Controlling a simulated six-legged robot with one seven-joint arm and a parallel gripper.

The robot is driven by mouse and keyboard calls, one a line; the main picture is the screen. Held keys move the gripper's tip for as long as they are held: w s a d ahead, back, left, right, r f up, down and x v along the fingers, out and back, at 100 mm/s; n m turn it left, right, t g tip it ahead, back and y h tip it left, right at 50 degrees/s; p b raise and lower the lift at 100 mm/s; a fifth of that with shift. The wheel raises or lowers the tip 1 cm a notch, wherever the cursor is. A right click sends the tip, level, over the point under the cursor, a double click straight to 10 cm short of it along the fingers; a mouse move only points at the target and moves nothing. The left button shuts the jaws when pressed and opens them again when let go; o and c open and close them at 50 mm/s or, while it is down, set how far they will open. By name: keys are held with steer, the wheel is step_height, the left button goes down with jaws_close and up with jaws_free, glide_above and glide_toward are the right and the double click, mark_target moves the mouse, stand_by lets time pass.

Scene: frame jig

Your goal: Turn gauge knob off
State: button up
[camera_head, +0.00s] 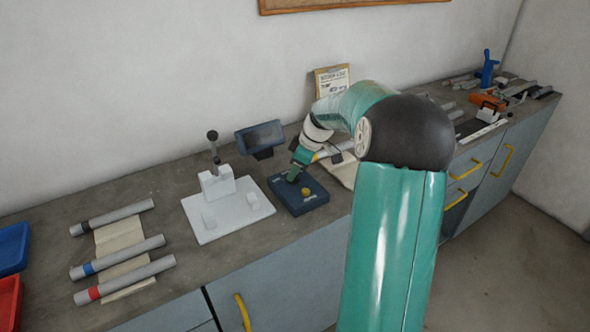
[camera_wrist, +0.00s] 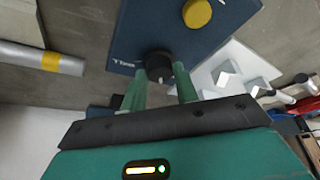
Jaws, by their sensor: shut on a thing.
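The gauge is a dark blue box (camera_head: 312,204) on the bench, right of the white jig. In the wrist view the box (camera_wrist: 205,35) has a black knob (camera_wrist: 158,62) at its near edge and a round yellow button (camera_wrist: 197,13). The yellow button (camera_head: 306,191) also shows in the head view. My gripper (camera_wrist: 165,75) is shut on the black knob, with one green finger on each side of it. In the head view my gripper (camera_head: 293,174) reaches down to the back of the box, and the knob is hidden there.
A dark display (camera_head: 260,136) stands behind the box. The white jig (camera_head: 215,198) with an upright lever is at left. Several grey tubes with coloured bands (camera_head: 118,268) lie farther left. Red and blue bins sit at the left edge. Clamps and tools crowd the far right of the bench.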

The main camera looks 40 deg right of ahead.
steer(key=n, duration=0.2)
steer(key=n+g+y, duration=0.1)
steer(key=n, duration=0.2)
steer(key=shift+w+d+g, duration=0.1)
steer(key=shift+d+g, duration=0.1)
steer(key=shift+g, duration=0.1)
stand_by(0.4)
steer(key=o, duration=1)
steer(key=shift+c, duration=0.2)
steer(key=v, duration=1.3)
steer(key=shift+d+r, duration=0.25)
steer(key=shift+r, duration=0.1)
